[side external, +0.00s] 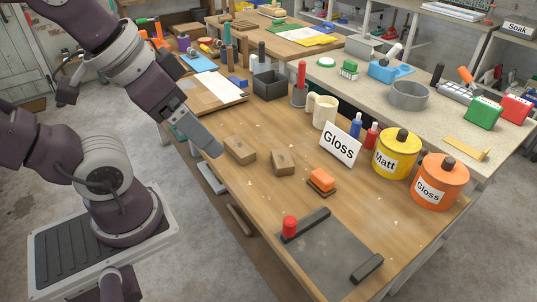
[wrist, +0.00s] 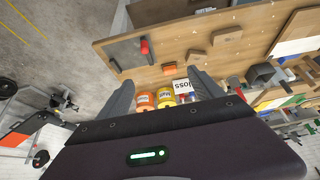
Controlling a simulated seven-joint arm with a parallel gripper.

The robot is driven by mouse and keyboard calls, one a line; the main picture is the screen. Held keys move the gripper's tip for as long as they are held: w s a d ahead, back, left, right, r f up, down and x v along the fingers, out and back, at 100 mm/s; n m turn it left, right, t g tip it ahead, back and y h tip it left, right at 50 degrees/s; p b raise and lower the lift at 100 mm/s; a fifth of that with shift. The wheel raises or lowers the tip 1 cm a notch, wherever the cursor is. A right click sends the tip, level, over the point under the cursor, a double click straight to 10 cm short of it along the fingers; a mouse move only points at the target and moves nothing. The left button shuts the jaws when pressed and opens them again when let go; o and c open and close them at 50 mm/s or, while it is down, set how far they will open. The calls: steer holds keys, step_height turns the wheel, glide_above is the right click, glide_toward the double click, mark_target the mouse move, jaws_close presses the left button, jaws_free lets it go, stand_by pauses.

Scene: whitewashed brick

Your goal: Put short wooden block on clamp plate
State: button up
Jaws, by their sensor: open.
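The short wooden block (side external: 283,162) lies on the table right of a longer wooden block (side external: 240,150). In the wrist view the short block (wrist: 196,56) and the longer one (wrist: 227,36) appear right of centre. The clamp plate (side external: 325,262) is a flat dark grey plate at the table's near end, with black bars and a red knob (side external: 289,228); its top is bare. It also shows in the wrist view (wrist: 124,52). My gripper (side external: 216,151) is raised beside the table's left edge, near the longer block. In the wrist view its fingers (wrist: 160,80) are apart and empty.
An orange block on a dark base (side external: 321,182) lies between the short block and the plate. A Gloss sign (side external: 339,146), a yellow Matt tin (side external: 397,155) and an orange Gloss tin (side external: 438,184) stand along the right. A cream mug (side external: 322,111) stands behind.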

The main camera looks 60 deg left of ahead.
mark_target(280, 155)
steer(key=w+a+f+m+g+y, duration=0.3)
steer(key=w+a+f+m, duration=0.15)
steer(key=w, duration=0.25)
steer(key=w+a+f+m+g+y, duration=0.25)
steer(key=w+a+f+m, duration=0.2)
steer(key=w, duration=0.25)
steer(key=w+a+f+m+t+y, duration=0.1)
steer(key=w+f+m+y, duration=0.1)
steer(key=w+f+m, duration=0.2)
steer(key=w+a+f+m+t+y, duration=0.1)
steer(key=w+f+m, duration=0.3)
steer(key=f, duration=0.5)
steer(key=w+a+f+m+t+y, duration=0.1)
steer(key=w+f+m+t+y, duration=0.2)
steer(key=f, duration=0.4)
steer(key=shift+w+a+f+m+y, duration=0.1)
steer(key=shift+w+f+m+y, duration=0.15)
steer(key=shift+w+m, duration=0.4)
steer(key=shift+w+a+f+m+y, duration=0.1)
steer(key=shift+w+m+y, duration=0.1)
steer(key=shift+w+m, duration=0.4)
steer(key=x, duration=0.7)
steer(key=shift+w+f, duration=0.2)
steer(key=shift+f, duration=0.3)
steer(key=shift+d, duration=0.1)
steer(key=shift+c, duration=0.5)
